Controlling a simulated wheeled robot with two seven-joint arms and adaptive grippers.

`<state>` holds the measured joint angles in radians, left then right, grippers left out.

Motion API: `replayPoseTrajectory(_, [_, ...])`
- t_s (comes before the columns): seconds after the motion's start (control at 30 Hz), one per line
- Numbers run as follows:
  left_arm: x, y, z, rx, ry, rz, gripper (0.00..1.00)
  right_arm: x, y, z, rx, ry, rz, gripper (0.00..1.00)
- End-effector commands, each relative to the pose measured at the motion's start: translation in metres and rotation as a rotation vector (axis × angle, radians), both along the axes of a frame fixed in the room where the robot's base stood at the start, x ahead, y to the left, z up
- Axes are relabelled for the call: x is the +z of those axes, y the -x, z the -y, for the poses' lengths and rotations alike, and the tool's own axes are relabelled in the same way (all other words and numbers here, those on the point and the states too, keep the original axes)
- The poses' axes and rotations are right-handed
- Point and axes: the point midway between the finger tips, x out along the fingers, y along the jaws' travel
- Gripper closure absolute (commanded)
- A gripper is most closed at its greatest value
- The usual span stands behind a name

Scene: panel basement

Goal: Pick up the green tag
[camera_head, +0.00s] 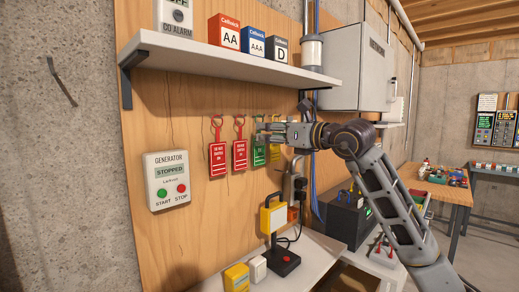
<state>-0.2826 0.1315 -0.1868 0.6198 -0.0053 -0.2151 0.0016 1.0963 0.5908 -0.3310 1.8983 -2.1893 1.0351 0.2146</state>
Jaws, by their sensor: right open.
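The green tag (259,154) hangs on the wooden board, to the right of two red tags (218,158). A yellow tag (274,150) hangs just right of it, partly hidden by my gripper. My right gripper (263,130) reaches in from the right, its open fingers at the top of the green tag. My left gripper is not in view.
A white shelf (205,58) with battery boxes juts out above the tags. A grey metal cabinet (362,70) is behind and above my right arm. A generator panel (167,181) is on the left. A lower white shelf (300,262) holds a yellow lamp (273,217).

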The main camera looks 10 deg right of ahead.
Motion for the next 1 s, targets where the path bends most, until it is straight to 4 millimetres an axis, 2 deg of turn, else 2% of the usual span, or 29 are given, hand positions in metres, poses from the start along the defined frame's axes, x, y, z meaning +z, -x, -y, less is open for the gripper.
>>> replayPoseTrajectory(0.27, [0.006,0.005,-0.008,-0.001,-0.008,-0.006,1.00,-0.001,-0.014,-0.009,0.001,-0.001,-0.003,0.50])
replayPoseTrajectory(0.6, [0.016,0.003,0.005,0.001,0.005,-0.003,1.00,-0.002,-0.042,-0.025,0.000,-0.002,-0.001,0.50])
replayPoseTrajectory(1.0, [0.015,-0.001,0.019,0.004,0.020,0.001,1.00,-0.004,-0.044,-0.027,0.000,0.000,0.000,0.50])
